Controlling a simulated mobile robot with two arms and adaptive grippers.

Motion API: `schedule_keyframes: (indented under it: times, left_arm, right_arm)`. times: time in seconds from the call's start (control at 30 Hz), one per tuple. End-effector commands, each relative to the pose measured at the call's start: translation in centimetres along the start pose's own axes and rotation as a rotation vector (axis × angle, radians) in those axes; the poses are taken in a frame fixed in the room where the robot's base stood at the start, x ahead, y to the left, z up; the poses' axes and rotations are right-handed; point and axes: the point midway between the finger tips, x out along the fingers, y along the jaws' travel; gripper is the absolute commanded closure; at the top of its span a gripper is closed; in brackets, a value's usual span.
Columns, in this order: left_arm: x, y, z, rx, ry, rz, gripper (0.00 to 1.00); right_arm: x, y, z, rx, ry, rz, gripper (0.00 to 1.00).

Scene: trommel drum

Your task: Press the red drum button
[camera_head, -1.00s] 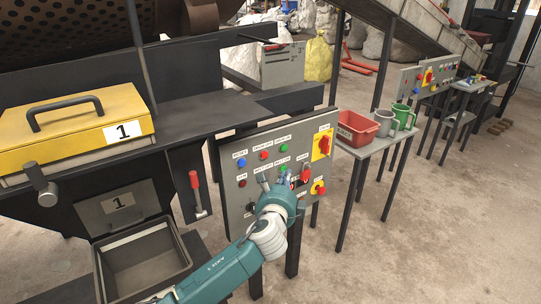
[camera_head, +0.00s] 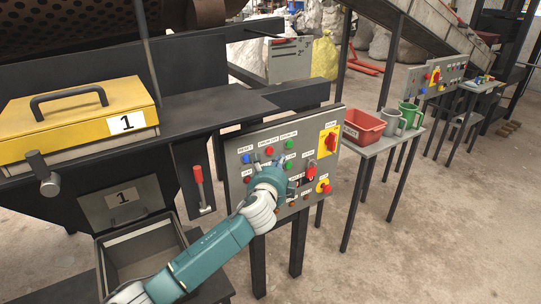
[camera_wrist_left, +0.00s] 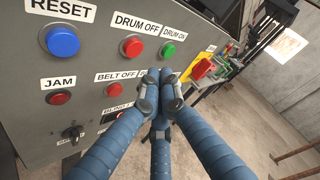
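The red DRUM OFF button (camera_head: 269,151) is in the upper row of the grey control panel (camera_head: 238,178), between the blue RESET button (camera_head: 246,158) and the green DRUM ON button (camera_head: 289,145). The wrist view shows the red button (camera_wrist_left: 132,47) under its label, uncovered. My left gripper (camera_wrist_left: 161,78) has its fingers together and empty, with the tips right of and below that button. In the head view my left gripper (camera_head: 268,174) is in front of the panel, hiding some lower controls. Whether it touches the panel I cannot tell. My right gripper is not in view.
Other controls lie close by: a red JAM button (camera_wrist_left: 59,97), a red BELT OFF button (camera_wrist_left: 114,90) and a yellow-backed red switch (camera_head: 328,142). A table with a red bin (camera_head: 363,127) and mugs stands right of the panel. Open floor lies in front.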

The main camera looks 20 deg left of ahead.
Motion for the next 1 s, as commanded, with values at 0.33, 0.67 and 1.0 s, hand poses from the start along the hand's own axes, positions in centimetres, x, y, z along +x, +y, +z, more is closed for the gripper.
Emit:
schedule_keyframes:
  times: [0.33, 0.67, 1.0]
  left_arm:
    - [1.7, 0.6, 1.6, 0.0, 0.001, 0.0, 1.0]
    - [1.7, 0.6, 1.6, 0.0, 0.001, 0.0, 1.0]
    - [1.7, 0.6, 1.6, 0.0, 0.001, 0.0, 1.0]
  right_arm:
    - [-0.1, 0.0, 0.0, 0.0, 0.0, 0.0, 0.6]
    - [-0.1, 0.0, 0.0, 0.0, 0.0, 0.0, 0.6]
    - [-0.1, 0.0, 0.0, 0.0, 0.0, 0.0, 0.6]
